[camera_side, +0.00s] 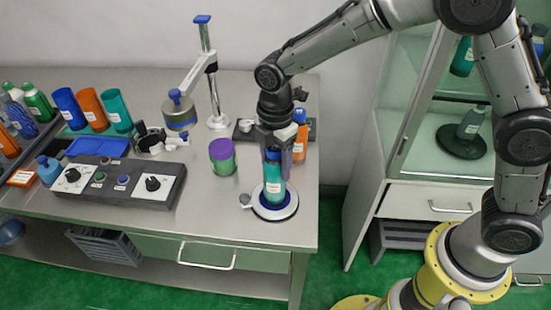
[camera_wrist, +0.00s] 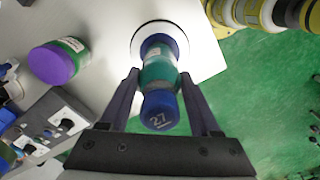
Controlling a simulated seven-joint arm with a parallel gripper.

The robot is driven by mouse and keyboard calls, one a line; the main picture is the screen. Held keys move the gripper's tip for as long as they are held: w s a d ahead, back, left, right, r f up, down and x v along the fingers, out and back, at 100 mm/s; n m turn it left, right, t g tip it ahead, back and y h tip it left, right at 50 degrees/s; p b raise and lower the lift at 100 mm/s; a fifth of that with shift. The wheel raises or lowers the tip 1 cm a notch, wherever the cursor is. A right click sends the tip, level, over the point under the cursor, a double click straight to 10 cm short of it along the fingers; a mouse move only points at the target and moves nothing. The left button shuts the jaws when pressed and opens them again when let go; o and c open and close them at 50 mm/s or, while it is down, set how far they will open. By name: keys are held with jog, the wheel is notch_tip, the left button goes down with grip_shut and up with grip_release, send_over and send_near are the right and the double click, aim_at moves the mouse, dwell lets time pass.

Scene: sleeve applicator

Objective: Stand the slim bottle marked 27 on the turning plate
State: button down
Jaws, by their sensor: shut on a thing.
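The slim bottle marked 27 (camera_side: 272,184) is teal with a dark blue cap and a pale label. It is upright over the middle of the turning plate (camera_side: 290,210), a round disc with a white rim and blue centre. Its base appears at the plate surface; I cannot tell whether it touches. My gripper (camera_side: 273,152) points down and is shut on the bottle near its top. In the wrist view the number 27 shows on the cap of the bottle (camera_wrist: 160,108), between the fingers of my gripper (camera_wrist: 160,78). The plate's white rim (camera_wrist: 136,40) shows beyond it.
A green jar with a purple lid (camera_side: 222,157) stands left of the plate. An orange bottle with a blue cap (camera_side: 300,140) is close behind my gripper. A control box with knobs (camera_side: 125,183) and several coloured bottles lie further left. The table's right edge is near the plate.

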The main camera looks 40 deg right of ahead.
jog(key=shift+c, duration=0.2)
grip_release()
jog(key=shift+o, duration=0.2)
dwell(0.4)
jog(key=shift+r, duration=4.5)
